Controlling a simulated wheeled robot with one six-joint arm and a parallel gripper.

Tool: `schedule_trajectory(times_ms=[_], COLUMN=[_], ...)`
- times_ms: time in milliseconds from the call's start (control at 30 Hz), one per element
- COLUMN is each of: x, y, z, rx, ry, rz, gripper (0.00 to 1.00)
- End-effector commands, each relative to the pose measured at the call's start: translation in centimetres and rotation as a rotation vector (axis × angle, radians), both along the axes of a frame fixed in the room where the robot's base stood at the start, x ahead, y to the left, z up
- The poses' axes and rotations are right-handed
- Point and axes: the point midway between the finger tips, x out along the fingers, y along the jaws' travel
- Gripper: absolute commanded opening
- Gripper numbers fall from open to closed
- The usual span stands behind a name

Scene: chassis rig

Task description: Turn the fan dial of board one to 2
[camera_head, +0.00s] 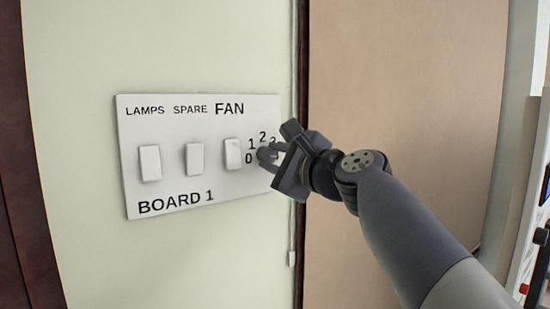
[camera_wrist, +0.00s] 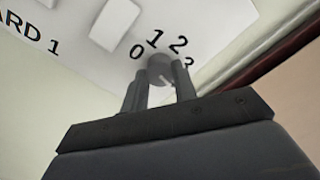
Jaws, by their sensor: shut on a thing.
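Board 1 (camera_head: 190,178) is a white wall panel with the labels LAMPS, SPARE and FAN. Its grey round fan dial (camera_wrist: 160,68) sits at the right end, with the numbers 0, 1, 2 and 3 around it. My gripper (camera_wrist: 160,84) has its two fingers on either side of the dial and is shut on it. In the head view my gripper (camera_head: 268,152) covers most of the dial and part of the 3. A faint light mark shows on the dial, but I cannot tell which number it points to.
Three white rocker switches stand left of the dial; the nearest is the FAN switch (camera_head: 233,153). A dark door frame (camera_head: 301,230) and a tan door (camera_head: 400,80) are just right of the board. The wall below the board is clear.

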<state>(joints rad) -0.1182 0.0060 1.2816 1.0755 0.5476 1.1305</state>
Motion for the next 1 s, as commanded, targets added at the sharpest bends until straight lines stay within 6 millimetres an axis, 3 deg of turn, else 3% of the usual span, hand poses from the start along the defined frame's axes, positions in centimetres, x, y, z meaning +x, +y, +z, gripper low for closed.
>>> schedule_trajectory(times_ms=[133, 467, 1000], x=[0.00, 0.01, 0.05], y=[0.01, 0.00, 0.00], z=[-0.03, -0.17, -0.42], rx=[0.000, -0.045, -0.406], ry=[0.001, -0.030, -0.273], rz=[0.001, 0.000, 0.000], gripper=[0.04, 0.04, 0.04])
